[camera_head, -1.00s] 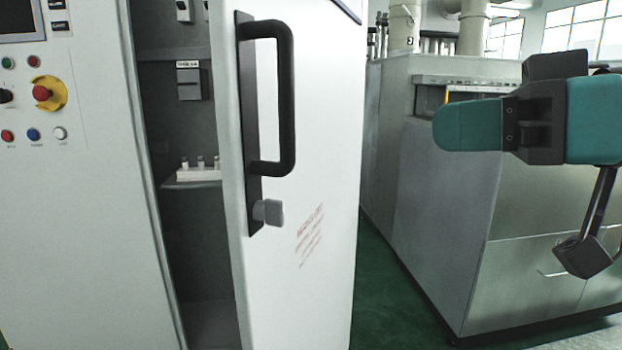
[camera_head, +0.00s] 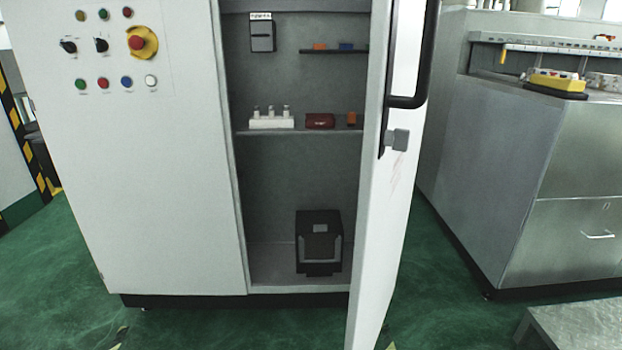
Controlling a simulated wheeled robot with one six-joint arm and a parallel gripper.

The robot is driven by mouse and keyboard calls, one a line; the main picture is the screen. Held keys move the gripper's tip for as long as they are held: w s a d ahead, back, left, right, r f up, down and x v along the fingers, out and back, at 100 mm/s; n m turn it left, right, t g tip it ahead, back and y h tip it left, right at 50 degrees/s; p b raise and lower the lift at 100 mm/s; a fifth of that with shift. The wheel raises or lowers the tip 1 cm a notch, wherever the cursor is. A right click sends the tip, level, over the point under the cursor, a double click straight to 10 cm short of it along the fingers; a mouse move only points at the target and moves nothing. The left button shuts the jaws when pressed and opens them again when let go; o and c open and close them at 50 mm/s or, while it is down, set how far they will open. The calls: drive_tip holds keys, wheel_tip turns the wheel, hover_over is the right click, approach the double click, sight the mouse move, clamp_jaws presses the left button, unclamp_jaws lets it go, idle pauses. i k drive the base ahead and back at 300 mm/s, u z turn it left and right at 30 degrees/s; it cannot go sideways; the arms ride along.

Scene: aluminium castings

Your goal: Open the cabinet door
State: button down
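The cabinet (camera_head: 150,200) is white, with buttons and knobs on its left front. Its door (camera_head: 385,220) stands open on the right, swung outward, and shows nearly edge-on. The door's black handle (camera_head: 412,100) and a grey latch knob (camera_head: 397,139) are on its face; the top of the handle is cut off by the frame. The cabinet interior (camera_head: 275,190) is exposed. My gripper is not in view, and nothing visible touches the handle.
Inside are shelves with small parts and a black box (camera_head: 319,242) on the cabinet floor. A metal machine (camera_head: 500,160) stands to the right, with a yellow control box (camera_head: 556,80) on top. A grey metal surface (camera_head: 580,330) is at the lower right. Green floor (camera_head: 445,300) lies between.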

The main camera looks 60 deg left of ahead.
sight(403, 36)
drive_tip(key=z, duration=0.05)
drive_tip(key=k, duration=0.7)
drive_tip(key=u, duration=1.15)
drive_tip(key=i, duration=1.05)
drive_tip(key=u, duration=1.1)
drive_tip(key=i, duration=0.15)
drive_tip(key=u, duration=0.25)
